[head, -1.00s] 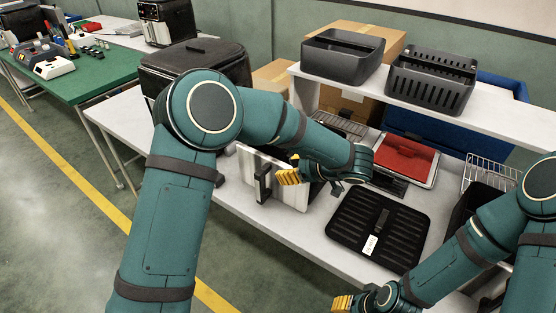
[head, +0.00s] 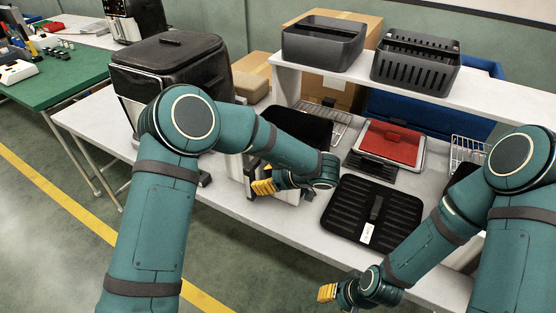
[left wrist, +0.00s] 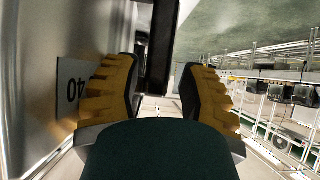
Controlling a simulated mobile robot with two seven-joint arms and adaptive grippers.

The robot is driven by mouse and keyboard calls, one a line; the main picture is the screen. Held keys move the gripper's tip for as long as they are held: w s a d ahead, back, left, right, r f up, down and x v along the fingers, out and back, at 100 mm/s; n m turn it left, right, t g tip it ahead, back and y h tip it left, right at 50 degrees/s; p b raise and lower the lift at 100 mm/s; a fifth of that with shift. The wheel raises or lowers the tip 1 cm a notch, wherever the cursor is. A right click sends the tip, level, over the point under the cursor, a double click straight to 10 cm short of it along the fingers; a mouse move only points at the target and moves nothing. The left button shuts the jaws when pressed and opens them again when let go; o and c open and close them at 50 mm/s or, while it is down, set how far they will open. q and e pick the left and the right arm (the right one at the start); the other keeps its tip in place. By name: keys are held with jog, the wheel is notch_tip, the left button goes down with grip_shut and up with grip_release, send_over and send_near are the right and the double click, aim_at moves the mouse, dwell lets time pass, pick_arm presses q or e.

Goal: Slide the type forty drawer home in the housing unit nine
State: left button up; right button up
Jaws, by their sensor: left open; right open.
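The drawer has a silver front (head: 237,168) and stands on the bench in the head view, partly hidden by my left arm. Its black basket (head: 300,125) shows behind the arm. In the left wrist view its front carries an upside-down label "40" (left wrist: 73,92). My left gripper (head: 264,187) is open at the drawer's handle. In the wrist view the black handle (left wrist: 158,50) stands between the open fingers (left wrist: 160,92). The black and silver housing (head: 170,75) stands at the left of the bench; no number is readable on it. My right gripper (head: 327,293) is open and empty before the bench.
A black ribbed tray (head: 400,215) with a white tag lies right of the drawer. Behind it are a red-topped item (head: 392,140) and wire racks. A shelf (head: 430,95) above holds two dark baskets (head: 323,43). Cardboard boxes stand behind.

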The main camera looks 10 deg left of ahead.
aim_at(254, 179)
pick_arm(q)
jog(key=shift+b+x, duration=0.55)
jog(key=shift+x, duration=2.5)
jog(key=shift+r, duration=0.1)
grip_shut()
jog(key=shift+r, duration=0.1)
